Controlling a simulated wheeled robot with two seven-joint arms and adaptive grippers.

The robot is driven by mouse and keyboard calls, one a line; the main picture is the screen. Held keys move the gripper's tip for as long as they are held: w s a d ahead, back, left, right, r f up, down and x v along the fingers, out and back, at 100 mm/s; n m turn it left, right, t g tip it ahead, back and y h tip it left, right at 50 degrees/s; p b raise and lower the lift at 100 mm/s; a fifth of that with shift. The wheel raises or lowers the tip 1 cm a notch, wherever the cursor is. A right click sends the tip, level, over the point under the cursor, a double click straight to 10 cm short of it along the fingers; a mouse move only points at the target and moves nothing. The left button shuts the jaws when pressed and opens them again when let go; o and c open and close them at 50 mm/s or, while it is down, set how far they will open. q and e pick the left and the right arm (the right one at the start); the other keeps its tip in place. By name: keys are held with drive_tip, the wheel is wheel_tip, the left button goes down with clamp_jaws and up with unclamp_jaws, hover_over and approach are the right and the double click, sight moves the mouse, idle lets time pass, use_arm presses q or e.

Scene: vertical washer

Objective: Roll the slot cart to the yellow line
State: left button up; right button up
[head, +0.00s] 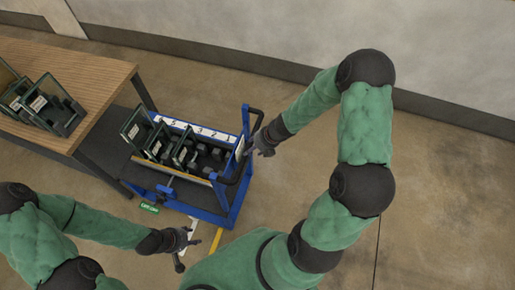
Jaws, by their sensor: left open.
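The blue slot cart (238,207) stands on the floor beside the wooden table. It has a numbered white strip (190,128), several dark green frames (137,125) in its left part and a black handle (247,160) at its right end. A short piece of yellow line (216,240) shows on the floor just below the cart. My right gripper (257,148) is at the handle; whether its fingers close around the bar is too small to tell. My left gripper (190,247) is open and empty, below the cart near the yellow line.
The wooden table (85,60) at the left carries more dark green frames (50,103). A green label (150,208) and a white strip (193,226) lie near the cart's lower side. A wall runs along the back. The concrete floor (440,190) on the right is clear.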

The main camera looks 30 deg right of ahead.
drive_tip(key=b+x, duration=0.2)
drive_tip(key=x, duration=0.1)
drive_tip(key=b+x, duration=0.2)
drive_tip(key=x, duration=0.1)
drive_tip(key=shift+s+a+f, duration=0.1)
drive_tip(key=shift+f, duration=0.25)
drive_tip(key=shift+a+f+b, duration=0.1)
drive_tip(key=shift+f+b, duration=0.15)
drive_tip(key=shift+b, duration=0.05)
drive_tip(key=shift+c, duration=0.4)
